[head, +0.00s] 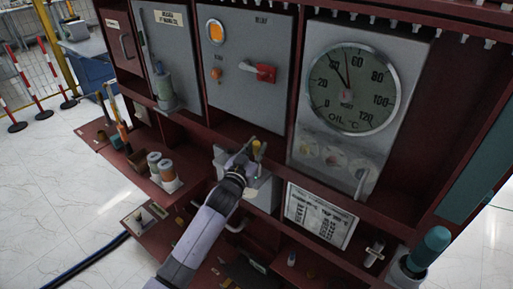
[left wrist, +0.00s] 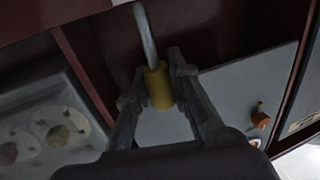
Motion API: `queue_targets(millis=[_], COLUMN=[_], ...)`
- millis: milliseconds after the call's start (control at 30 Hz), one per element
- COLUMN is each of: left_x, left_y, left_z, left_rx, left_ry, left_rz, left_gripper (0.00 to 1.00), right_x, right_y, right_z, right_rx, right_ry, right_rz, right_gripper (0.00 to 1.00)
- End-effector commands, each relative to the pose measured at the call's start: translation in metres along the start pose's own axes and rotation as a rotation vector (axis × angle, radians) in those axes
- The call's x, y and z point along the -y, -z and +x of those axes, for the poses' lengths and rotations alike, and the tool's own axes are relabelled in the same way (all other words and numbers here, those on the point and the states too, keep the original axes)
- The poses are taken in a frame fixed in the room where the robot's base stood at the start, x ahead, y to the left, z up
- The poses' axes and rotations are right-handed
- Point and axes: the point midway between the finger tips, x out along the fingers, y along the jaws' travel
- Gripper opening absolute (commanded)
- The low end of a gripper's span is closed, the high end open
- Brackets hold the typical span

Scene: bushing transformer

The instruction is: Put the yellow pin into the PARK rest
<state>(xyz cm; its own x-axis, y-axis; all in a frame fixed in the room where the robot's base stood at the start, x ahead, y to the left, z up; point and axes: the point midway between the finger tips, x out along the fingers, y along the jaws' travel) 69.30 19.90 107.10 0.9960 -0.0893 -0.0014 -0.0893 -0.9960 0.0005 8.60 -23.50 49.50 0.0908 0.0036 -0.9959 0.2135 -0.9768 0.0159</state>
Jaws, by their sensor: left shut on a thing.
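My left gripper (head: 249,158) is shut on the yellow pin (head: 257,149), in front of the red cabinet. In the left wrist view the two fingers close on the yellow sleeve of the pin (left wrist: 158,86), and a grey rod runs out from it. A light grey block (head: 262,192) stands on the shelf just below the gripper, partly hidden by my arm. I cannot read a PARK label, so I cannot tell which holder is the PARK rest. My right gripper is not in view.
A grey panel with a round oil gauge (head: 352,90) is at the right, and a panel with a red switch handle (head: 262,72) is behind. A printed sheet (head: 319,215) is right of the block. A teal cylinder (head: 428,248) stands at lower right.

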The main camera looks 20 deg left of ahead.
Motion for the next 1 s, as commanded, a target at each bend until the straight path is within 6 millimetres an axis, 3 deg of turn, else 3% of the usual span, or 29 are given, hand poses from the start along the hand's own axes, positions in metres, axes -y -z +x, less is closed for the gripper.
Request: queue_targets(millis=[1000], left_x=[0.000], left_y=[-0.027], left_z=[0.000], left_rx=[0.000], left_ry=[0.000], left_rz=[-0.001], left_gripper=[0.00], right_x=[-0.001], right_y=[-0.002], right_z=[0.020], right_rx=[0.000], right_ry=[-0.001], right_rz=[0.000], right_gripper=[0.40])
